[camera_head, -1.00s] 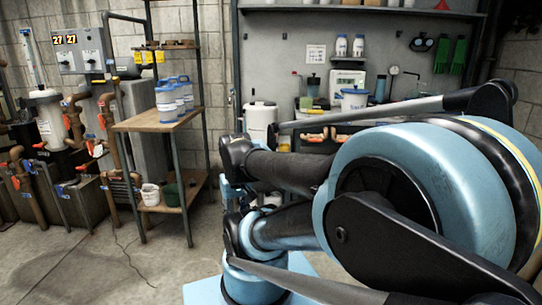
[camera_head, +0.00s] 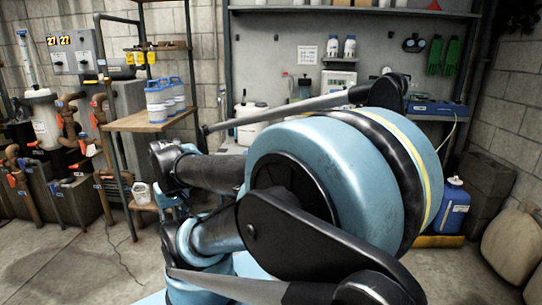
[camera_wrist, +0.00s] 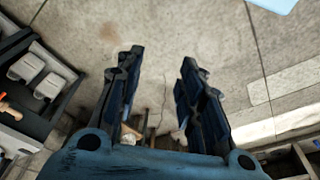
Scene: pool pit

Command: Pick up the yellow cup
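I cannot make out a yellow cup for certain in either view. Several small yellow items (camera_head: 140,58) sit in a row on the upper level of the metal rack at the left in the head view; they are too small to tell whether one is a cup. I cannot pick out the gripper in the head view, where my arm covers much of the middle and right and hides part of the bench.
The rack has a wooden shelf (camera_head: 146,122) holding blue-and-white containers (camera_head: 156,105). A white bucket (camera_head: 141,192) stands low on it. A workbench with bottles (camera_head: 349,47) above it is at the back. A blue jug (camera_head: 454,204) stands at the right. Floor (camera_head: 70,262) is clear at the front left.

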